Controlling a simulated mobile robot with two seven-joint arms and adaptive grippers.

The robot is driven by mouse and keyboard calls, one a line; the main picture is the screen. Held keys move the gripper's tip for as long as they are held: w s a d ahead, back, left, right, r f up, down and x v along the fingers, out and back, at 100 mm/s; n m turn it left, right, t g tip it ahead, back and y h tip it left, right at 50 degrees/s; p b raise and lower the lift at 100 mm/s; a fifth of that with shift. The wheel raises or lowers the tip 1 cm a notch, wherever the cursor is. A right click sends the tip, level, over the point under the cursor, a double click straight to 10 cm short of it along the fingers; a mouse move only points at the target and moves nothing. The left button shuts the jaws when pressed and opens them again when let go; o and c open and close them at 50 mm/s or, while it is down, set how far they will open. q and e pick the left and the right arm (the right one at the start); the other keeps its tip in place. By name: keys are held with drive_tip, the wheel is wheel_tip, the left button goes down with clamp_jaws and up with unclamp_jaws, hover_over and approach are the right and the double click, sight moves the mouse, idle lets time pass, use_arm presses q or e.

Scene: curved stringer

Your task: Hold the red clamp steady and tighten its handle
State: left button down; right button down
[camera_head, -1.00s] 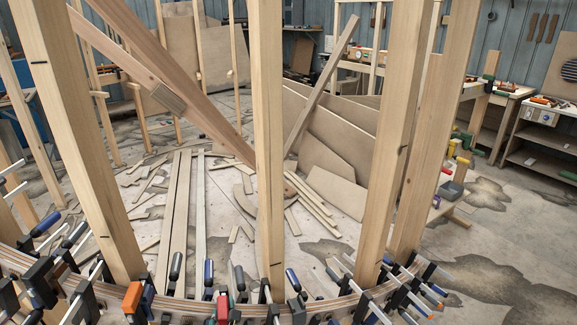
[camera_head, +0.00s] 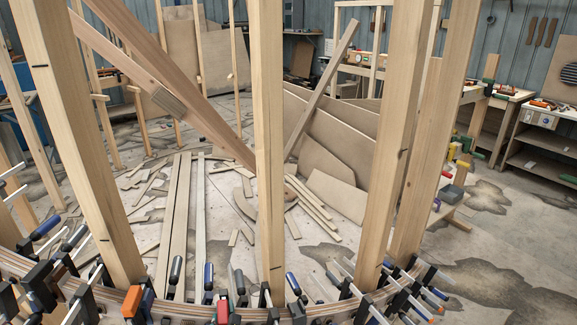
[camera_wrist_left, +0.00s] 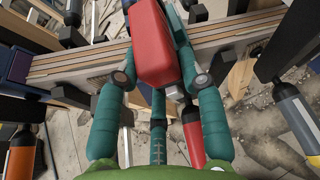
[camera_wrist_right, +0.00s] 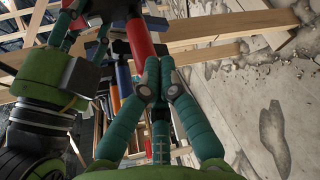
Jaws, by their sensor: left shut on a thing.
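The red clamp (camera_wrist_left: 155,45) sits on the edge of the layered curved stringer (camera_wrist_left: 85,68) in the left wrist view. My left gripper (camera_wrist_left: 160,80) has its teal fingers on both sides of the red block and is shut on it. The clamp's red handle (camera_wrist_left: 194,140) hangs below the block. In the right wrist view the red handle (camera_wrist_right: 140,40) points at my right gripper (camera_wrist_right: 160,75). Its fingertips are close together at the handle's end; whether they touch it is unclear. In the head view a red clamp (camera_head: 222,309) shows at the bottom; neither gripper shows there.
Many other clamps, such as an orange one (camera_head: 138,303), line the stringer on both sides. Upright wooden posts (camera_head: 268,140) stand along it. My left gripper's green body is close beside my right gripper. Boards and offcuts (camera_head: 185,220) lie on the floor behind.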

drive_tip(key=shift+w+a+r, duration=0.55)
drive_tip(key=shift+a+r, duration=0.05)
drive_tip(key=shift+r, duration=0.2)
drive_tip(key=s+d, duration=0.1)
drive_tip(key=s, duration=0.5)
drive_tip(key=shift+d+f, duration=0.3)
drive_tip(key=shift+d, duration=0.1)
drive_tip(key=shift+s, duration=0.1)
drive_tip(key=w+a+r, duration=0.2)
drive_tip(key=w, duration=0.3)
drive_tip(key=shift+w+r, duration=0.2)
drive_tip(key=shift+w, duration=0.15)
drive_tip(key=shift+a+f, duration=0.4)
drive_tip(key=shift+f, duration=0.05)
idle(0.6)
